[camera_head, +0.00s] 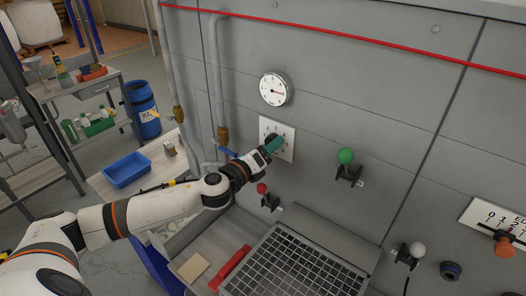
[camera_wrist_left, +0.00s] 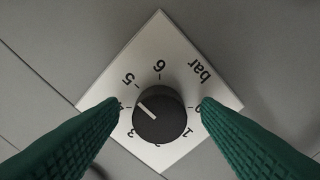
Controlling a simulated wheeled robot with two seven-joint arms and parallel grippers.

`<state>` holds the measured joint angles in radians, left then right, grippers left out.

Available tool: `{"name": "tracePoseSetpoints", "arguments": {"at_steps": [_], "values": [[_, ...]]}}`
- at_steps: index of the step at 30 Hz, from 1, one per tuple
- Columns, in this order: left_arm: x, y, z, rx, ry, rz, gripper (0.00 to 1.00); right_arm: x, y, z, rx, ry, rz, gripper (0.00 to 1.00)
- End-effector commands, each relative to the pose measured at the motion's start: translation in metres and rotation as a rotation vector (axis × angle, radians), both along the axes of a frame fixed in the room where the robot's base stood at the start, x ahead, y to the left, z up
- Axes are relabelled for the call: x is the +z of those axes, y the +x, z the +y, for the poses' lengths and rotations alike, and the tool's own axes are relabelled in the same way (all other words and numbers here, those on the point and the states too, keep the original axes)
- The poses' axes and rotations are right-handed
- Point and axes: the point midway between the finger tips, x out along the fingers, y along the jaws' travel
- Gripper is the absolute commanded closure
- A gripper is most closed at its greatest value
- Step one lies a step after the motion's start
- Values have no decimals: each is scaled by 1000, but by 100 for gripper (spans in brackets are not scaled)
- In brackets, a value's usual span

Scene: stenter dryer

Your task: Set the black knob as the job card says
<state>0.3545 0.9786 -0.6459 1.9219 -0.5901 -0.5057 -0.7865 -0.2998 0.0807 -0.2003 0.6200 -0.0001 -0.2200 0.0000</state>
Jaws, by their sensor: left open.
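The black knob (camera_wrist_left: 160,122) sits on a white square dial plate (camera_wrist_left: 168,40) marked with numbers up to 6 and "bar". My left gripper (camera_wrist_left: 160,105) is open, with one green finger on each side of the knob and gaps visible between. In the head view my left gripper (camera_head: 274,147) is at the dial plate (camera_head: 286,130) on the grey wall and partly covers it. I see no readable job card. My right gripper is out of view.
A round gauge (camera_head: 275,89) is above the plate. A green-ball lever (camera_head: 346,156), a red-ball lever (camera_head: 262,188) and a white-ball lever (camera_head: 417,249) stick out nearby. A wire grid (camera_head: 290,265) lies below.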

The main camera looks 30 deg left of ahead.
Motion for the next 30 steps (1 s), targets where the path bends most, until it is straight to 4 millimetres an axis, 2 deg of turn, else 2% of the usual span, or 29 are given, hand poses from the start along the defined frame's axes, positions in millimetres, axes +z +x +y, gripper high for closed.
{"name": "tracePoseSetpoints", "arguments": {"at_steps": [5,12,16,24,30], "values": [[-5,-18,3,-1,1,2,42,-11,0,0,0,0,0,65],[-8,-70,11,-1,8,5,42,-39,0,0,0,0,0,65],[-7,-93,12,-4,8,5,42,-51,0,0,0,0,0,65],[-3,-114,17,2,4,3,42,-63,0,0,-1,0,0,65],[-1,-118,16,-1,1,1,42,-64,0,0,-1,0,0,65]]}}
